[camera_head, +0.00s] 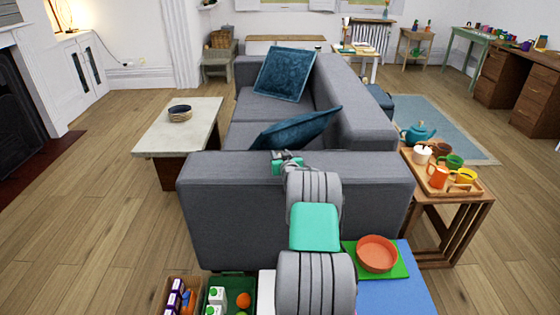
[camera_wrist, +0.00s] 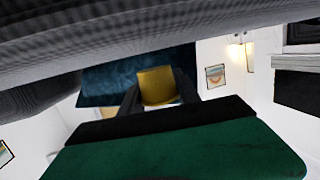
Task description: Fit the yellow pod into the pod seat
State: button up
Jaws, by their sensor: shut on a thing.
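In the wrist view the yellow pod (camera_wrist: 157,84) sits between the two dark fingers of my gripper (camera_wrist: 157,92), which is shut on it. The pod shows as a small yellow block against a dark blue cushion. In the head view my arm reaches forward over the near arm of the grey sofa. The fingers and the pod are hidden there behind my own arm. I cannot make out the pod seat in either view.
The grey sofa (camera_head: 225,195) with blue cushions (camera_head: 284,74) lies under and beyond my arm. A low table (camera_head: 150,142) stands left. A side table with a wooden tray (camera_head: 476,185) of mugs stands right. An orange bowl (camera_head: 377,254) and crates (camera_head: 243,279) are near me. Left floor is clear.

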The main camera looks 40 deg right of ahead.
notch_tip(320, 180, down, 2)
jog(key=shift+a, duration=0.1)
jog(key=shift+f, duration=0.2)
jog(key=o, duration=1.3)
jog(key=shift+r, duration=0.1)
